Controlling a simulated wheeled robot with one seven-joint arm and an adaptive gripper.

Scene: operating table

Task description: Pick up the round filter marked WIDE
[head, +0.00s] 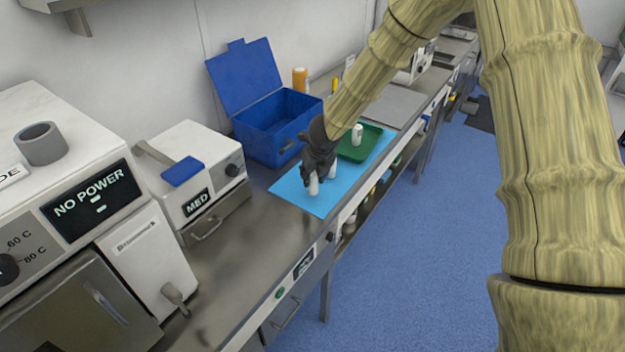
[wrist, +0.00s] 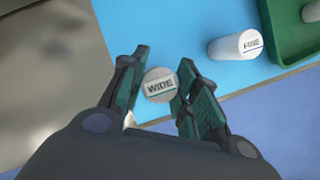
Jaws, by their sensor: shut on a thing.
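The round filter marked WIDE (wrist: 159,85) is a white cylinder. In the wrist view its labelled top faces the camera between my fingers. My gripper (wrist: 160,88) is shut on it, with a finger on each side. In the head view the WIDE filter (head: 313,186) shows below my gripper (head: 316,172), over the light blue mat (head: 300,197). I cannot tell whether its base touches the mat.
A green tray (head: 374,143) with a white cylinder (head: 357,134) in it lies beyond my gripper. An open blue box (head: 262,128) stands behind, left of the gripper. A white device marked MED (head: 190,165) stands further left. The counter's front edge is close to the mat.

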